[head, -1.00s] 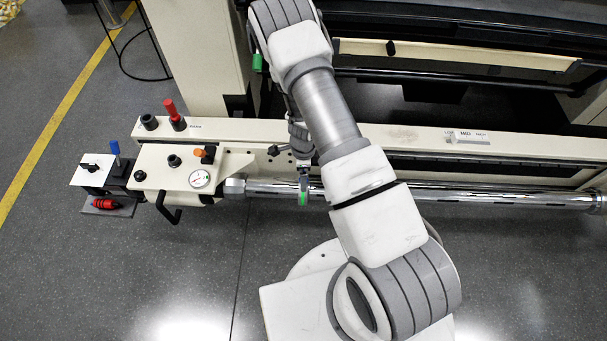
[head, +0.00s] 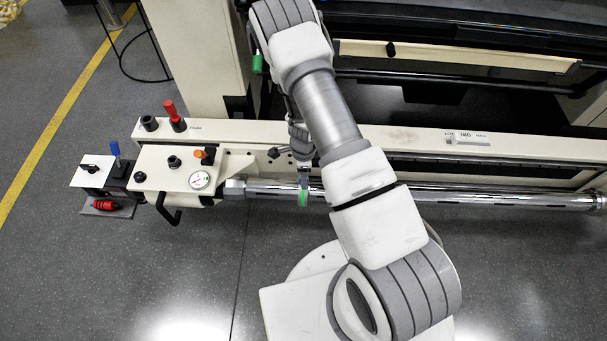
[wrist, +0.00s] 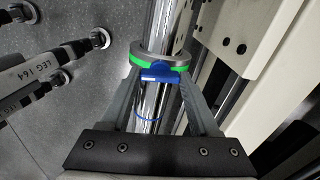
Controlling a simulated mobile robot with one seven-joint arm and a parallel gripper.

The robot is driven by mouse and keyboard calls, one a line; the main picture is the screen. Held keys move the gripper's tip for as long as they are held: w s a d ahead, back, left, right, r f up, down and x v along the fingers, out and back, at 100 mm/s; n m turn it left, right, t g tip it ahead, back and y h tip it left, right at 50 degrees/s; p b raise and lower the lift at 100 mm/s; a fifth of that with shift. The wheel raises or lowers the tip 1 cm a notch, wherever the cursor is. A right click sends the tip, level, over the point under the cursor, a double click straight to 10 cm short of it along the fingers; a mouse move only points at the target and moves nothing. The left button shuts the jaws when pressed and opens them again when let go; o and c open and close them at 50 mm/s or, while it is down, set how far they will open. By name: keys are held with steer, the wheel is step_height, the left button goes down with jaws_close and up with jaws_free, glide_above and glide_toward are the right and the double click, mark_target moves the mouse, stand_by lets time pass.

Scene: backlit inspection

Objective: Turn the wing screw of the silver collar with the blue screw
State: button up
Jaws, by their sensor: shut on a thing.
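The silver collar (wrist: 160,54) sits around the chrome bar in the wrist view. Its blue wing screw (wrist: 160,76) faces my wrist camera, between my two fingers. In the head view my gripper (head: 303,197) is at the chrome bar (head: 440,197), just right of the gauge panel. My arm hides part of the bar, and the collar is too small there to make out clearly.
A cream control panel (head: 160,160) with a gauge (head: 199,180), knobs and a black handle (head: 168,212) stands left of my gripper. A cream beam (head: 400,139) runs close behind the bar. Dark legs (wrist: 50,70) show left in the wrist view. The floor in front is clear.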

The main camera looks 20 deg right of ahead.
steer(key=n+b, duration=0.1)
steer(key=n, duration=0.6)
steer(key=shift+b, duration=0.3)
steer(key=n, duration=0.3)
steer(key=shift+d+n+b, duration=0.1)
steer(key=shift+n+b, duration=0.2)
steer(key=shift+b, duration=0.05)
steer(key=n, duration=0.3)
steer(key=shift+n+b, duration=0.3)
steer(key=n, duration=0.3)
steer(key=shift+n, duration=0.4)
steer(key=n, duration=0.3)
steer(key=shift+n+b, duration=0.3)
steer(key=shift+b, duration=0.05)
steer(key=n, duration=0.3)
steer(key=shift+n, duration=1.9)
